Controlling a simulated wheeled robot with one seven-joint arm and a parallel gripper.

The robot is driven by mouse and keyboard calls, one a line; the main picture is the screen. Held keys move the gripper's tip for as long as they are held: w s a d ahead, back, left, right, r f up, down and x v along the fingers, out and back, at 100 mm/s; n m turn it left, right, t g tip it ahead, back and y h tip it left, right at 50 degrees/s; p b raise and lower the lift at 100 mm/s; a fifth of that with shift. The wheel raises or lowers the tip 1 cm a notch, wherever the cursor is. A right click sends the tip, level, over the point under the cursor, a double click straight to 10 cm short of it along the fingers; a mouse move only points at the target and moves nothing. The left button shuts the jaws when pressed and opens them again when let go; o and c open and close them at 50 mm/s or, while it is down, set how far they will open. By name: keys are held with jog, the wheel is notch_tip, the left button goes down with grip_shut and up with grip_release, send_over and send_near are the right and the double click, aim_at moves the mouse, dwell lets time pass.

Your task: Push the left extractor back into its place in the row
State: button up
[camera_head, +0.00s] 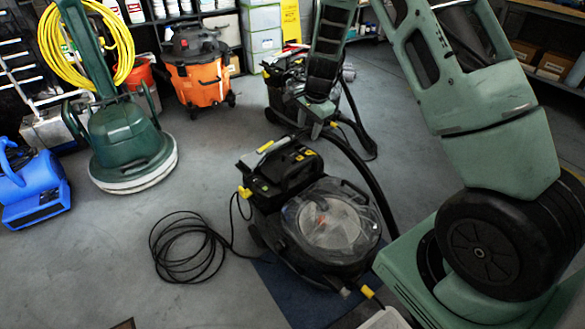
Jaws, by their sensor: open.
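A black extractor (265,180) with a clear round lid and yellow fittings stands on the grey floor in the middle, partly over a dark blue mat (285,290). A second black machine (280,95) stands behind it, partly covered by my arm. The picture does not mark which one is the left extractor. My green arm comes down from the top middle. My gripper (316,127) is at its end, open, in front of the rear machine and above the back of the near one. Its fingers are small here, and I cannot tell whether it touches either machine.
A green floor buffer (125,145) with a yellow cord, a blue blower (33,190) and an orange vacuum (197,75) stand left and behind. A coiled black cable (185,250) lies left of the near extractor. A black hose (360,165) runs along its right. Bare floor lies at lower left.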

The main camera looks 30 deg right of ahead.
aim_at(299, 163)
jog(key=w+f+b, duration=0.1)
jog(key=f, duration=0.4)
jog(key=w+f+b, duration=0.1)
jog(key=f, duration=0.4)
jog(key=w+f+b, duration=0.1)
jog(key=f+b, duration=0.1)
jog(key=f, duration=0.4)
jog(key=shift+a+f, duration=0.1)
jog(key=shift+a, duration=0.25)
jog(key=shift+w, duration=0.1)
grip_shut()
